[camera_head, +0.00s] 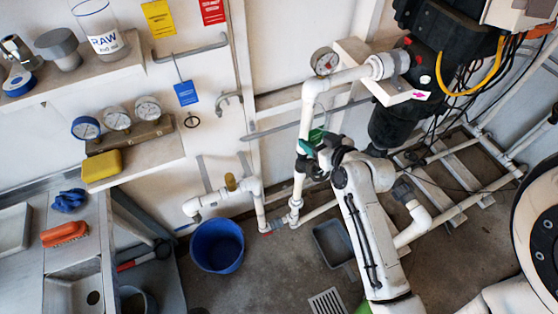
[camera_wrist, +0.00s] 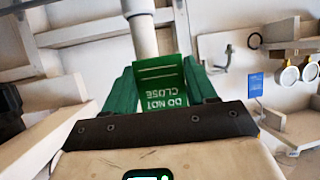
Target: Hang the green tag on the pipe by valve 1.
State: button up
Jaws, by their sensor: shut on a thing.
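The green tag (camera_wrist: 160,78) reads "DO NOT CLOSE", upside down in the wrist view. My gripper (camera_wrist: 161,92) has green fingers on both sides of the tag and is shut on it. A white vertical pipe (camera_wrist: 143,38) stands directly behind and above the tag. I cannot tell whether the tag touches or encircles the pipe. In the head view my gripper (camera_head: 318,143) is at the white vertical pipe (camera_head: 306,112), below its upper bend. The tag is a small green patch there (camera_head: 316,135), partly hidden by my gripper. No label reading valve 1 is legible.
A pressure gauge (camera_head: 324,61) and a black machine (camera_head: 425,60) are close above my arm. A blue tag (camera_head: 186,94) hangs on the wall; yellow (camera_head: 158,18) and red (camera_head: 212,10) tags are higher. A blue bucket (camera_head: 217,246) and a grey tray (camera_head: 333,242) stand on the floor.

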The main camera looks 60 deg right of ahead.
jog(key=s+d+r+m+h, duration=0.2)
jog(key=s+d+r, duration=0.4)
jog(key=s+d, duration=0.2)
jog(key=b+x, duration=0.3)
jog(key=x, duration=0.6)
jog(key=shift+w+d+g, duration=0.2)
jog(key=shift+w+g, duration=0.15)
jog(key=shift+g, duration=0.05)
dwell(0.3)
jog(key=shift+f, duration=0.1)
jog(key=o, duration=1.2)
jog(key=shift+s, duration=0.15)
jog(key=b+v, duration=0.1)
jog(key=v, duration=0.9)
jog(key=shift+s+a+r, duration=0.15)
jog(key=shift+s+r, duration=0.05)
